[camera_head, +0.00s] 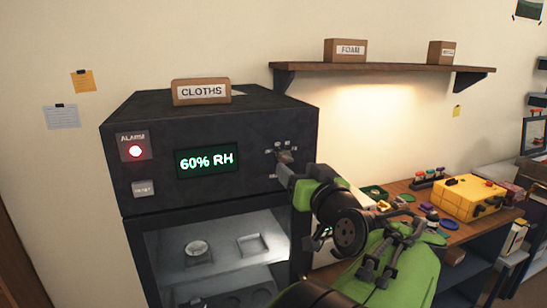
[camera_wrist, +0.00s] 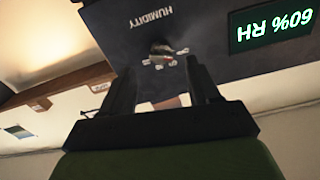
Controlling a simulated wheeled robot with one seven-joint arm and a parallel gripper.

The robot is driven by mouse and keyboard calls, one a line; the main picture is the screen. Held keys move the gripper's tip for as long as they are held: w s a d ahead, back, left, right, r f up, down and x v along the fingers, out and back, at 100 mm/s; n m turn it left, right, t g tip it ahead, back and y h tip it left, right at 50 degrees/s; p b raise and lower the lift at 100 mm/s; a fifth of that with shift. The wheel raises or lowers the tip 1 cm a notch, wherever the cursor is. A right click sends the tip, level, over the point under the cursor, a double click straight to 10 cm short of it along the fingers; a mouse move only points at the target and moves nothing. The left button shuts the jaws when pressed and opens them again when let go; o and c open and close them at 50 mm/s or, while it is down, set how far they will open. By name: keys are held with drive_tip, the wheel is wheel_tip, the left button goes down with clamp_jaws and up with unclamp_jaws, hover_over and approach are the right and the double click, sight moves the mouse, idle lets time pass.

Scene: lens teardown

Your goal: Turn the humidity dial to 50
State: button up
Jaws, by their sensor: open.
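The humidity dial (camera_head: 284,154) sits on the upper front right of a dark cabinet (camera_head: 215,115), with small white marks around it. It also shows in the wrist view (camera_wrist: 160,49), under the upside-down word HUMIDITY. The display (camera_head: 206,161) reads 60% RH in green; it appears inverted in the wrist view (camera_wrist: 271,33). My gripper (camera_head: 287,170) is at the dial in the head view. In the wrist view my gripper (camera_wrist: 161,68) is open, with the dial between and just beyond its fingertips. I cannot tell whether the fingers touch it.
A CLOTHS box (camera_head: 201,91) sits on the cabinet. Below, a lit compartment holds small parts. A shelf (camera_head: 380,68) with boxes and a cluttered workbench (camera_head: 410,187) are to the right.

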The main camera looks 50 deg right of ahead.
sight(286, 161)
drive_tip(key=p+x, duration=0.1)
drive_tip(key=x, duration=0.5)
drive_tip(key=c, duration=1)
drive_tip(key=shift+m, duration=0.3)
drive_tip(key=m, duration=0.4)
drive_tip(key=shift+w+a, duration=0.1)
drive_tip(key=shift+r+m+p, duration=0.1)
drive_tip(key=shift+m+p, duration=0.4)
drive_tip(key=shift+m, duration=1.6)
